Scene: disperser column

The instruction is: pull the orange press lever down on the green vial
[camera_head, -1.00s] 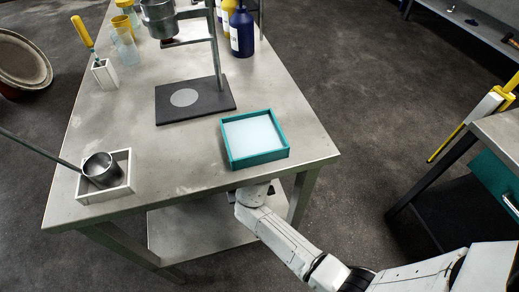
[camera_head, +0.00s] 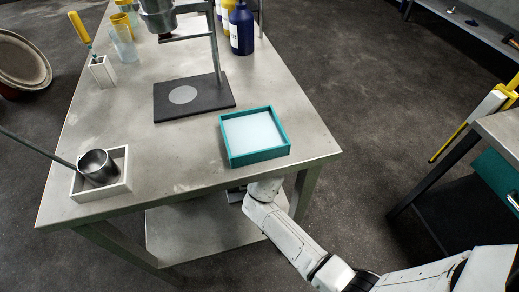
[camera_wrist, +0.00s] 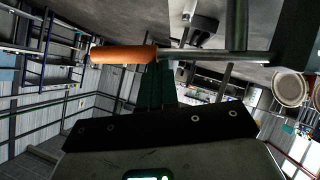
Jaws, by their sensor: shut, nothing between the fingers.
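The orange press lever (camera_wrist: 123,54) shows in the wrist view as an orange grip on a thin metal rod (camera_wrist: 215,56) that runs to the right. My gripper (camera_wrist: 156,68) is shut and empty. Its dark fingers reach up to just below the right end of the orange grip in the picture. I cannot tell whether they touch it. In the head view my gripper is mostly hidden by my wrist, low at the table's front edge. The lever is not seen there. I cannot make out the green vial in either view.
The table (camera_head: 185,165) carries a teal-rimmed tray (camera_head: 257,157), a white holder (camera_head: 103,190) with a metal cup (camera_head: 97,166), a stand with a dark base (camera_head: 215,95), and bottles (camera_head: 242,32) at the back. Another bench (camera_head: 497,128) stands at the right.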

